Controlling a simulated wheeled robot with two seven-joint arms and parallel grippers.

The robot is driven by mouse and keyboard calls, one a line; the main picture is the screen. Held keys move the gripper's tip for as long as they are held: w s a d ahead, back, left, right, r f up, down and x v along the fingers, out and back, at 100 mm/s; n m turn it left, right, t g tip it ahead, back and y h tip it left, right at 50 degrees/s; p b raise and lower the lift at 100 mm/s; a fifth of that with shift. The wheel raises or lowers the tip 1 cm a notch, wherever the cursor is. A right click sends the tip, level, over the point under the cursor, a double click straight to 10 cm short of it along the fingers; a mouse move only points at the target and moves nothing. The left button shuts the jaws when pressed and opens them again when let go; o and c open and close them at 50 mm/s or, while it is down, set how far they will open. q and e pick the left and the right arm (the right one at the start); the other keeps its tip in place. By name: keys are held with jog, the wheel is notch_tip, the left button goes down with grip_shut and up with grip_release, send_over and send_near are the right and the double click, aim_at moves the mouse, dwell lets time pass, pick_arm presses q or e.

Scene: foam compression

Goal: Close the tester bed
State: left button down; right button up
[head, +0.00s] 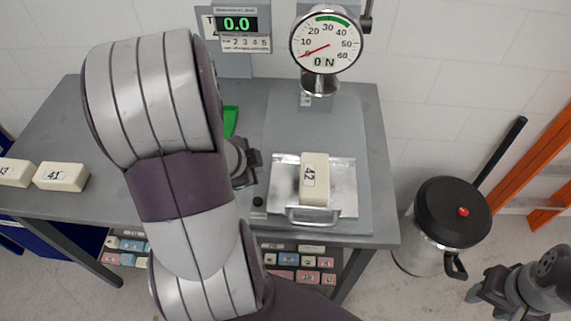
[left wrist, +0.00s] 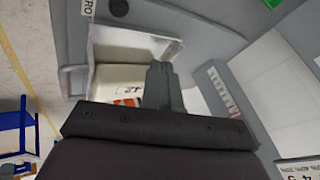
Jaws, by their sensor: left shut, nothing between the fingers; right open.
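The tester bed (head: 342,190) is a shiny metal tray with a front handle (head: 313,215), pulled out toward the table's front edge, forward of the press head (head: 319,83). A cream foam block (head: 314,170) marked 42 lies on it. The bed (left wrist: 103,50) and block (left wrist: 118,78) also show in the left wrist view, partly hidden by my gripper. My left gripper (head: 250,165) is shut and empty, just left of the bed; its fingers (left wrist: 163,78) overlap the bed in the wrist view, contact unclear. My right gripper (head: 485,290) is open, low at the right, away from the table.
A round dial (head: 326,44) and a display (head: 239,24) reading 0.0 stand at the back. Cream blocks (head: 61,177) lie on the table's left. A bin with a black lid (head: 452,211) stands right of the table. Coloured blocks (head: 300,262) fill a shelf below.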

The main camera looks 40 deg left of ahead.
aim_at(292, 162)
pick_arm(q)
jog(key=shift+m+t+h, duration=0.3)
jog(key=shift+m+h, duration=0.4)
jog(key=shift+m, duration=0.2)
jog(key=b+x, duration=0.1)
jog(key=x, duration=0.2)
jog(key=d+b+x, duration=0.1)
jog(key=b+x, duration=0.1)
jog(key=x, duration=0.2)
jog(key=d+b+x, duration=0.1)
jog(key=b+x, duration=0.1)
jog(key=x, duration=0.2)
jog(key=shift+w+d+r, duration=0.2)
jog(key=shift+w+r, duration=0.05)
jog(key=shift+r, duration=0.1)
jog(key=w+a, duration=0.1)
jog(key=w+a+p, duration=0.1)
jog(key=shift+w+r, duration=0.35)
jog(key=shift+r, duration=0.05)
jog(key=shift+w+a, duration=0.15)
jog(key=shift+w, duration=0.15)
